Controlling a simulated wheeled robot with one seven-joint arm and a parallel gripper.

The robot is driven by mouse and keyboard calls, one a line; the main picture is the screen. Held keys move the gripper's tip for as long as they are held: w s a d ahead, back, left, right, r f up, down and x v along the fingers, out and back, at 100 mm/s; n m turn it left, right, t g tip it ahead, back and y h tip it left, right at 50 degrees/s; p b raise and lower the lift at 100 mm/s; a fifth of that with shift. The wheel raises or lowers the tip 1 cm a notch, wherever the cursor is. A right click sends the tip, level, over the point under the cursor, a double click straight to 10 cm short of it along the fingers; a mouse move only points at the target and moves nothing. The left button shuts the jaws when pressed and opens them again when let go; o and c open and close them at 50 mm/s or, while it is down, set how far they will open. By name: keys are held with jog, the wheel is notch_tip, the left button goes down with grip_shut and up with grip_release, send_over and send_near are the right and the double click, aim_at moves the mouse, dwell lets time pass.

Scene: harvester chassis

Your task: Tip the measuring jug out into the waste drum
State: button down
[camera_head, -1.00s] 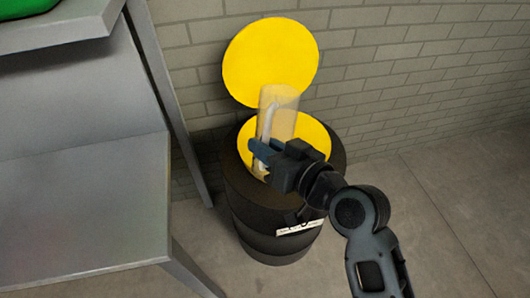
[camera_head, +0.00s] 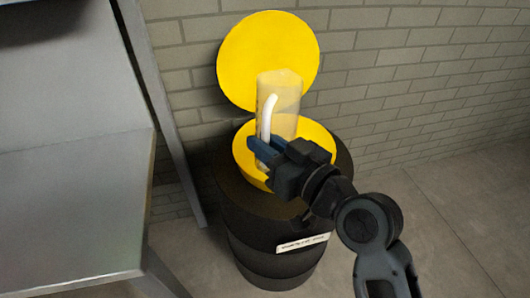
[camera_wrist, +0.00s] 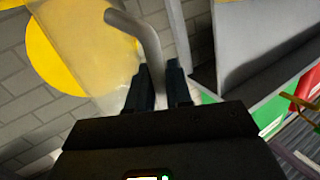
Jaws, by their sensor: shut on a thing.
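The measuring jug (camera_head: 285,103) is clear with a white handle, and my gripper (camera_head: 262,148) is shut on that handle. In the head view the jug looks close to upright, over the yellow opening of the waste drum. The waste drum (camera_head: 265,225) is black with a label on its side, a yellow funnel-like top (camera_head: 243,152) and a round yellow lid (camera_head: 268,50) standing open behind. In the wrist view the fingers (camera_wrist: 160,88) close on the grey-white handle (camera_wrist: 140,32), with the clear jug wall (camera_wrist: 95,45) to the left. I cannot tell whether the jug holds anything.
A grey metal bench (camera_head: 75,200) with a leg stands left of the drum. A brick wall (camera_head: 420,80) is close behind it. The floor (camera_head: 465,215) to the right is clear. Green and red items (camera_wrist: 300,95) show at the right in the wrist view.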

jog(key=shift+w+d+f+n+b, duration=0.15)
jog(key=shift+f+b, duration=0.25)
jog(key=shift+b, duration=0.6)
jog(key=shift+w+a+f+n+b, duration=0.15)
jog(key=shift+f+n+b, duration=0.15)
jog(key=shift+b, duration=0.65)
jog(key=shift+d+f+b, duration=0.1)
jog(key=shift+b, duration=0.2)
jog(key=shift+w+t+y+b, duration=0.1)
jog(key=shift+t+y+b, duration=0.2)
jog(key=shift+b, duration=0.05)
jog(key=shift+d, duration=0.1)
